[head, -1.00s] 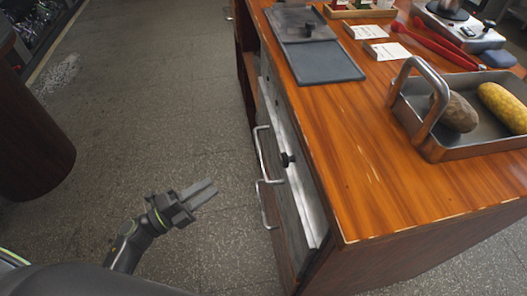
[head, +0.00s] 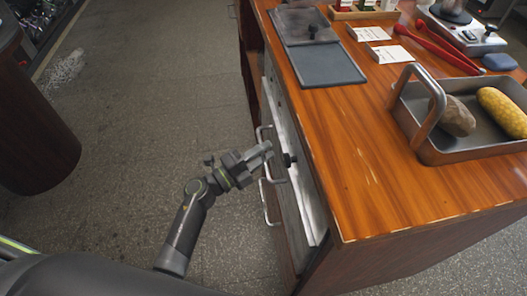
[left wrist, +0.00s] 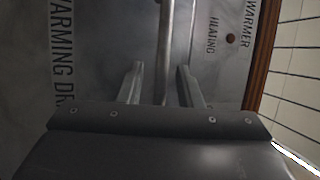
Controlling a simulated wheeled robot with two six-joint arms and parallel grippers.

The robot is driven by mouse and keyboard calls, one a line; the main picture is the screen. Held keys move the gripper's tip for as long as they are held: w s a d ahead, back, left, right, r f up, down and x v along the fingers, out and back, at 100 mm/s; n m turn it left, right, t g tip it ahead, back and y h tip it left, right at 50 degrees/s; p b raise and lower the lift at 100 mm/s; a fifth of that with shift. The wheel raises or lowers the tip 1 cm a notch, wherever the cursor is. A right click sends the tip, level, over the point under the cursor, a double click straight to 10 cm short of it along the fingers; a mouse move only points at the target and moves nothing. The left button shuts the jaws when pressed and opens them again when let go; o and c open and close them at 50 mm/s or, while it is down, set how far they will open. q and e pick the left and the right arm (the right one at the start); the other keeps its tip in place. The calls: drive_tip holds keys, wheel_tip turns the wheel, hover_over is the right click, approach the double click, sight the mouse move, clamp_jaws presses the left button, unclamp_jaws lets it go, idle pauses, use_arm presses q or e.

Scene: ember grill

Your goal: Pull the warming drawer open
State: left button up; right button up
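The cabinet's grey metal front (head: 290,195) carries two bar handles in the head view, a farther one (head: 261,133) and a nearer one (head: 265,208). My left gripper (head: 268,149) is at the front, by the farther handle. In the left wrist view, a panel lettered "WARMING DR…" (left wrist: 62,50) fills the left side. A metal handle bar (left wrist: 166,45) runs between the two spread fingers of my left gripper (left wrist: 160,85). Contact with the bar cannot be told. No gap of an opened drawer shows. My right gripper is not in view.
A dark knob (head: 288,160) sticks out of the front close to the gripper. The wooden countertop (head: 370,190) holds a metal tray (head: 440,150) with a potato and corn, red tongs (head: 440,50) and a grey slab (head: 320,65). The floor left of the cabinet is clear.

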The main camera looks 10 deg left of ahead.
use_arm(q)
drive_tip(key=shift+w, duration=0.1)
clamp_jaws()
idle(0.4)
